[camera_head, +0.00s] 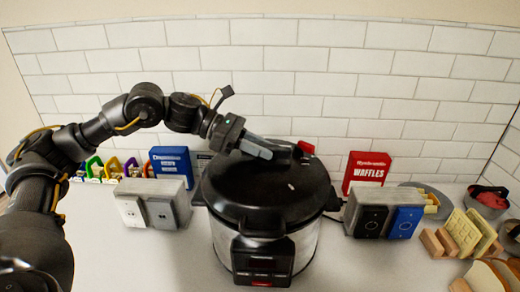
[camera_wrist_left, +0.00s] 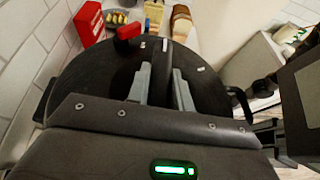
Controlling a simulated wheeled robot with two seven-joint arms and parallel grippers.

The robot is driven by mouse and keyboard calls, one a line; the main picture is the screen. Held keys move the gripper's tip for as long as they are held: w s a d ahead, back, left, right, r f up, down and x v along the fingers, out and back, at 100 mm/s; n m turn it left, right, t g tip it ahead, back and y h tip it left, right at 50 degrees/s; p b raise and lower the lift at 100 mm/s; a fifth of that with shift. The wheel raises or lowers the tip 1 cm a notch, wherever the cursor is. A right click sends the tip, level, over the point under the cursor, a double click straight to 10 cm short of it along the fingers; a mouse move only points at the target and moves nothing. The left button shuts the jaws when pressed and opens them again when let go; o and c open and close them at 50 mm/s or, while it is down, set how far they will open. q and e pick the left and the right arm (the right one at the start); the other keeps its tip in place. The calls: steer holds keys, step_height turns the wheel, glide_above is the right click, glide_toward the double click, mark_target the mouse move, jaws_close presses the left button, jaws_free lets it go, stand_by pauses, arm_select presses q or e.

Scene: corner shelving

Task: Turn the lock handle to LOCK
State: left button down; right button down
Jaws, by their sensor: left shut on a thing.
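The black pressure cooker (camera_head: 266,215) stands on the counter with its round black lid (camera_head: 250,190) on. My left gripper (camera_head: 268,150) reaches over the far part of the lid from the left. Its grey fingers are closed around the dark lock handle (camera_head: 285,157), which they mostly hide. In the left wrist view the two fingers (camera_wrist_left: 167,85) lie over the lid (camera_wrist_left: 100,75) with the dark handle (camera_wrist_left: 160,80) between them. A small red piece (camera_head: 306,147) shows beside the fingers. Small pale marks show on the lid, too small to read.
A blue box (camera_head: 171,161) and a grey switch block (camera_head: 155,205) stand left of the cooker. A red waffles box (camera_head: 366,172) and another block with black and blue panels (camera_head: 372,222) stand right. Bread slices and bowls are farther right. A tiled wall (camera_head: 300,70) closes the back.

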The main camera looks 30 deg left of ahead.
arm_select(q)
steer(key=shift+w+m+g+h, duration=0.15)
steer(key=shift+m+g+h, duration=0.15)
steer(key=shift+m+g, duration=0.9)
steer(key=shift+g, duration=0.3)
steer(key=shift+w+r+m+g+p, duration=0.1)
steer(key=shift+r+m+g+p, duration=0.15)
steer(key=shift+m+g, duration=0.65)
steer(key=m+g+p, duration=0.2)
steer(key=p, duration=0.1)
steer(key=m+g+y+p, duration=0.1)
steer(key=m+g+p, duration=0.1)
steer(key=g+p, duration=0.1)
steer(key=shift+w+r+m+p, duration=0.2)
steer(key=shift+m+p, duration=0.1)
steer(key=shift+p, duration=0.35)
steer(key=shift+f+m+g+y+p, duration=0.25)
steer(key=shift+m+g+y+p, duration=0.15)
steer(key=shift+m+g+p, duration=0.45)
steer(key=shift+w+d+f+g+p, duration=0.15)
steer(key=shift+g+p, duration=0.2)
steer(key=shift+p, duration=0.3)
steer(key=shift+f+m, duration=0.1)
steer(key=shift+m, duration=0.15)
steer(key=c, duration=1.2)
jaws_free()
steer(key=shift+c, duration=0.2)
